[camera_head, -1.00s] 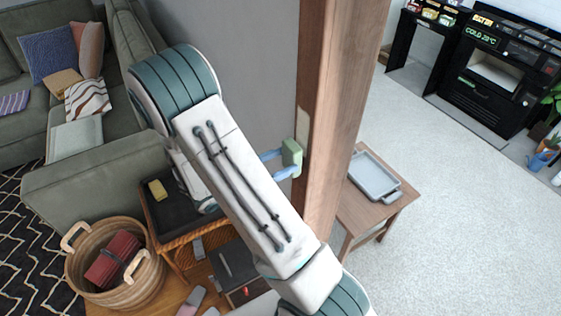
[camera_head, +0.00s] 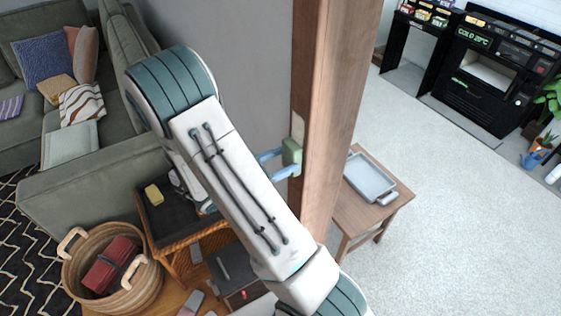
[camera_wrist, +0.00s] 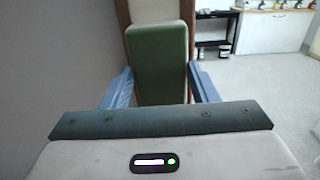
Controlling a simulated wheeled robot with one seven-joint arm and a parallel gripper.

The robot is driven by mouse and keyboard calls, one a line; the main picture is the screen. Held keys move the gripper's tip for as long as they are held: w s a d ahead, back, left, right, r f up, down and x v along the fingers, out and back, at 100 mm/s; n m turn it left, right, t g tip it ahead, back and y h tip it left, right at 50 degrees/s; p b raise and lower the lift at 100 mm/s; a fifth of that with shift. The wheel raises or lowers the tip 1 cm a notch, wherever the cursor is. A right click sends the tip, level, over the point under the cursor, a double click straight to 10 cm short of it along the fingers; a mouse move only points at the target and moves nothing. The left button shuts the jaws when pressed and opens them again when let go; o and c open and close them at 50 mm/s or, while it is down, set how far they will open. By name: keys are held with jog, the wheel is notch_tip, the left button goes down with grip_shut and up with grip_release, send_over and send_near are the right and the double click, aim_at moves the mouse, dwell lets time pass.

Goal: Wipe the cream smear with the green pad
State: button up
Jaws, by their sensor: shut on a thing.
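The green pad (camera_head: 292,155) is upright between the blue fingers of my gripper (camera_head: 283,162), which is shut on it. The pad is at the left edge of the wooden post; I cannot tell whether it touches the wood. The cream smear (camera_head: 297,126) is a pale patch on the post just above the pad. In the wrist view, the pad (camera_wrist: 158,62) stands between the two fingers of my gripper (camera_wrist: 162,88). The cream smear (camera_wrist: 153,10) shows above the pad's top edge there. Any part of the smear behind the pad is hidden.
The wooden post (camera_head: 338,90) ends a grey wall (camera_head: 240,60). Right of it stands a small table (camera_head: 352,213) with a grey tray (camera_head: 370,178). At the left are a green sofa (camera_head: 90,195), a black tray with a yellow block (camera_head: 153,194) and a basket (camera_head: 130,290). Open floor lies at right.

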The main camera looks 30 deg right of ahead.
jog(key=shift+r+p, duration=3.3)
jog(key=shift+r, duration=1)
jog(key=shift+d+r, duration=0.1)
jog(key=shift+r, duration=2.4)
jog(key=shift+f+b, duration=5)
jog(key=shift+f, duration=2.35)
jog(key=a, duration=0.6)
jog(key=shift+s+a+p, duration=0.15)
jog(key=shift+p, duration=0.25)
jog(key=shift+a, duration=0.1)
jog(key=shift+a, duration=1.4)
